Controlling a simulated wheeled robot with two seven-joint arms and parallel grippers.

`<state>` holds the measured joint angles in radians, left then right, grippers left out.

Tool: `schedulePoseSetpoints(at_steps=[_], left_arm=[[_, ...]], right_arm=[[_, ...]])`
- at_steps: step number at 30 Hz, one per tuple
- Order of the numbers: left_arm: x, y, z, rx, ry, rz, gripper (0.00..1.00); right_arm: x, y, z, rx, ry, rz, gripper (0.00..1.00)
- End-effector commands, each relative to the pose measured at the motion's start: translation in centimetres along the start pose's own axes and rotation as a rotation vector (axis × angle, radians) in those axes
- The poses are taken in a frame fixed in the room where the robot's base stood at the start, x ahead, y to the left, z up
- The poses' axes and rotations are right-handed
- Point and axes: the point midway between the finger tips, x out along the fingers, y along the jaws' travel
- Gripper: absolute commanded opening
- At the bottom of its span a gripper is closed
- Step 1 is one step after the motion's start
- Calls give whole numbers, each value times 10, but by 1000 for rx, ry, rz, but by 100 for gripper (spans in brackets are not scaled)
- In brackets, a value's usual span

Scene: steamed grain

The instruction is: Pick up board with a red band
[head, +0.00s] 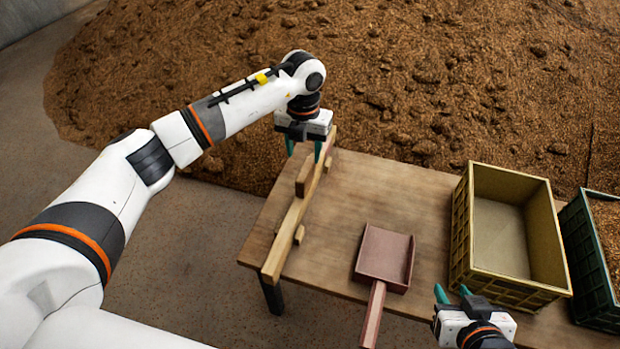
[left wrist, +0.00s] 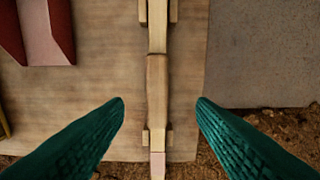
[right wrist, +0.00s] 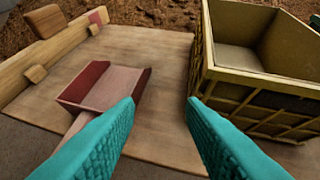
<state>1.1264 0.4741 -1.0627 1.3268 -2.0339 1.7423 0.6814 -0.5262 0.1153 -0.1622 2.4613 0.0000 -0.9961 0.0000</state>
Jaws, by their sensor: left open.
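The board (head: 288,228) is a long, narrow wooden piece standing on edge along the table's left side, with a raised wooden block (head: 304,176) and small feet. Its reddish band (right wrist: 98,16) shows at the far end in the right wrist view, and a pinkish end (left wrist: 157,164) shows in the left wrist view. My left gripper (head: 304,154) is open over the board's far part; in the left wrist view the board runs between its spread fingers, apparently without contact. My right gripper (head: 453,291) is open and empty near the table's front edge, right of the scoop.
A reddish scoop (head: 385,254) lies mid-table, its handle past the front edge. A yellowish empty crate (head: 460,235) stands to its right, and a green crate (head: 578,250) with grain at far right. A grain heap (head: 420,70) lies behind the table (head: 385,185).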

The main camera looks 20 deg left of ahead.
Motion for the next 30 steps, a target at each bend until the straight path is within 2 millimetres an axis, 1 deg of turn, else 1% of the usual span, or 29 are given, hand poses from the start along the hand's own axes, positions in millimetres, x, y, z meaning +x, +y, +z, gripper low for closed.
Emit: schedulePoseSetpoints(at_steps=[1, 3, 6, 9, 12, 17, 20, 24, 27, 30], left_arm=[[11, 0, 1, 0, -5, -2, 51], [24, 1, 1, 1, -4, 1, 51], [41, 2, 1, 2, -4, 2, 51], [54, 2, 1, 4, -3, 4, 51], [61, 2, 1, 4, -2, 5, 51], [67, 2, 0, 4, 0, 5, 51], [77, 3, -1, 3, -2, 6, 51], [94, 4, -3, 4, -3, 6, 51], [104, 4, -4, 4, -2, 7, 51], [112, 4, -4, 4, -2, 7, 51]], right_arm=[[3, 1, 5, 0, -39, 3, 36], [5, 3, 17, -1, -113, 7, 36], [6, 6, 36, -1, -225, 14, 36], [4, 8, 52, -1, -319, 19, 36], [2, 10, 62, -1, -379, 23, 36], [0, 11, 71, -1, -434, 26, 36], [-3, 13, 82, 0, -514, 31, 36], [-14, 17, 105, 3, -675, 42, 36], [-23, 19, 117, 5, -775, 48, 36], [-30, 20, 126, 7, -845, 52, 36]])
